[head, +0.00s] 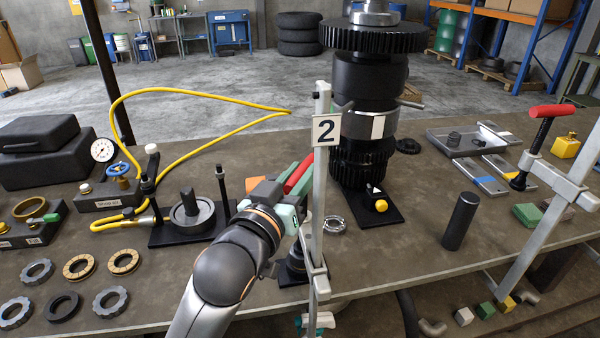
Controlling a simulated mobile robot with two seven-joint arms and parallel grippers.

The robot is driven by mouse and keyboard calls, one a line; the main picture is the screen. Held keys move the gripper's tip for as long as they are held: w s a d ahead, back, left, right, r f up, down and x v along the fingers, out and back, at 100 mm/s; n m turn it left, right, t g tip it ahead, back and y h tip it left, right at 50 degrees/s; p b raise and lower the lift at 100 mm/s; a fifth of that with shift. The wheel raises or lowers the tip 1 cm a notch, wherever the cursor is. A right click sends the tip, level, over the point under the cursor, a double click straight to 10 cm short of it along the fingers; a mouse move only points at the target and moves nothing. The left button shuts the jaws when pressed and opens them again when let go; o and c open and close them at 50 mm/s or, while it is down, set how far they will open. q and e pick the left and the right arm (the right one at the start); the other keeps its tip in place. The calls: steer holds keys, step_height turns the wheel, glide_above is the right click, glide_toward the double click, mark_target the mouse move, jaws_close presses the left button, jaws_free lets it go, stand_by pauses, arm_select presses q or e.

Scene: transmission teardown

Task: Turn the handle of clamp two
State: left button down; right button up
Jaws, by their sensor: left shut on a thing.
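Clamp two (318,200) is an upright grey bar with a white plate (326,130) marked "2", standing at the bench's front edge. Its red handle (299,175) is tilted and lies just left of the bar. My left gripper (291,190), with teal-green fingers, is shut on the red handle. The fingers and wrist hide part of the handle and its screw. Teal pieces at the bottom edge, below the clamp, look like the fingertips of my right gripper (315,322); they are cut off, so its opening cannot be told.
The dark gear stack (365,90) stands close behind clamp two. A second clamp (545,200) with a red handle is at the right. A black cylinder (461,222) stands between them. A yellow hose (190,92) loops behind my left arm. Rings (62,306) lie at the front left.

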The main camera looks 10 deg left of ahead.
arm_select(q)
steer(key=shift+f+n+y, duration=0.1)
steer(key=shift+n+y, duration=0.2)
steer(key=shift+y, duration=0.1)
steer(key=c, duration=0.7)
jaws_free()
steer(key=shift+h, duration=0.4)
